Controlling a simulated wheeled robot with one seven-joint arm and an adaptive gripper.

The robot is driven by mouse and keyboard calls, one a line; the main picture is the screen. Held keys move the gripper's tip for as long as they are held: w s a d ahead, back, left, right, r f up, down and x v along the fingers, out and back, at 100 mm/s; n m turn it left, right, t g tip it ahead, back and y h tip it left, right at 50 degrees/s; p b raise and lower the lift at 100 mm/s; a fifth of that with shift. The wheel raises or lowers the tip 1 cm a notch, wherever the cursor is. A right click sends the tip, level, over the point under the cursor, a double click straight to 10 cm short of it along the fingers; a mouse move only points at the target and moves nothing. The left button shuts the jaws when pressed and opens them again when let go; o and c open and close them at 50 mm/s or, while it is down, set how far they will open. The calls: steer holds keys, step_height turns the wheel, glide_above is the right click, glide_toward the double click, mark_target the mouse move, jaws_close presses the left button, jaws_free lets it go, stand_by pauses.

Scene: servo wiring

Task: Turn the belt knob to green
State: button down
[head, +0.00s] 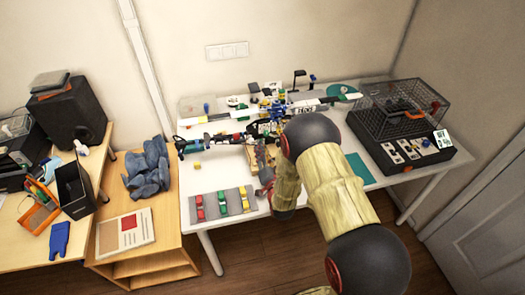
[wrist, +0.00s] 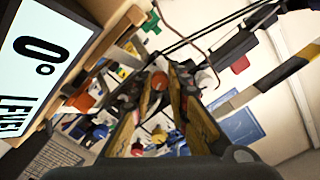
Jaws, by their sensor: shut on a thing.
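In the wrist view my gripper (wrist: 161,70) has its two long fingers closing in on a small orange-red round knob (wrist: 159,81) that shows between the fingertips. I take it for the belt knob, but no label and no green mark can be read beside it. Its pointing direction is too small and blurred to tell. In the head view my gripper (head: 265,186) is low at the front middle of the white table, mostly hidden by my arm, and the knob cannot be made out there.
A sign reading 0° LEVEL (wrist: 38,58) stands close on the left of the wrist view. The white table (head: 222,240) holds a cluttered assembly at its middle, a grey mat (head: 211,210) with coloured pieces, and a black mesh cage (head: 405,105) at right.

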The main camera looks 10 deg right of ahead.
steer(key=shift+n+b, duration=0.3)
steer(key=n+b, duration=0.3)
steer(key=n, duration=0.1)
steer(key=shift+f+n, duration=0.1)
steer(key=shift+n, duration=0.2)
steer(key=n+b, duration=0.2)
steer(key=n, duration=0.2)
steer(key=shift+d+n+b, duration=0.1)
steer(key=shift+n+b, duration=0.2)
steer(key=shift+n, duration=0.1)
steer(key=c, duration=1.7)
jaws_free()
steer(key=shift+s, duration=0.1)
steer(key=s, duration=1.1)
steer(key=shift+s, duration=0.4)
